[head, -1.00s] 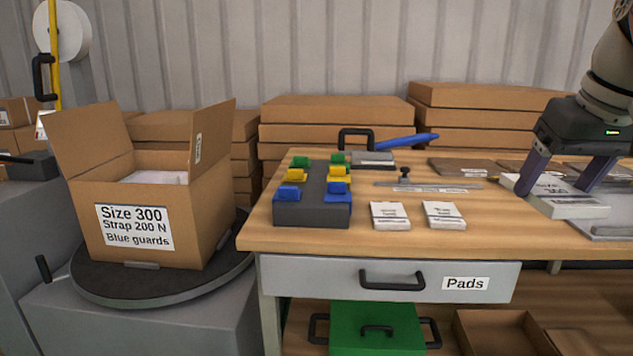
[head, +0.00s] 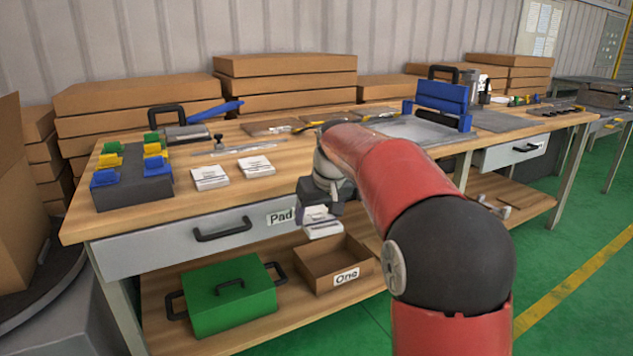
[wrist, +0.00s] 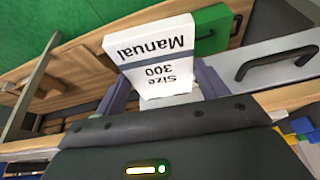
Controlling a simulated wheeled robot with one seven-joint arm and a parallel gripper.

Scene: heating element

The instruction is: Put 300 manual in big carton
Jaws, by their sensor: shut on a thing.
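The white manual (wrist: 155,60), marked "Manual Size 300", is held between the fingers of my gripper (wrist: 165,85) in the wrist view. In the head view the manual (head: 322,228) hangs in front of the bench's front edge, right of the "Pad" drawer label and above the "One" box. My gripper (head: 318,210) is shut on it, partly hidden by my arm. The big carton (head: 22,195) shows only in part at the left edge of the head view. Its label and inside are out of view now.
The bench (head: 290,150) carries a block with coloured clips (head: 130,178) and two small white booklets (head: 232,172). A green case (head: 230,295) and an open box marked "One" (head: 335,268) are on the lower shelf. Green floor is clear at right.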

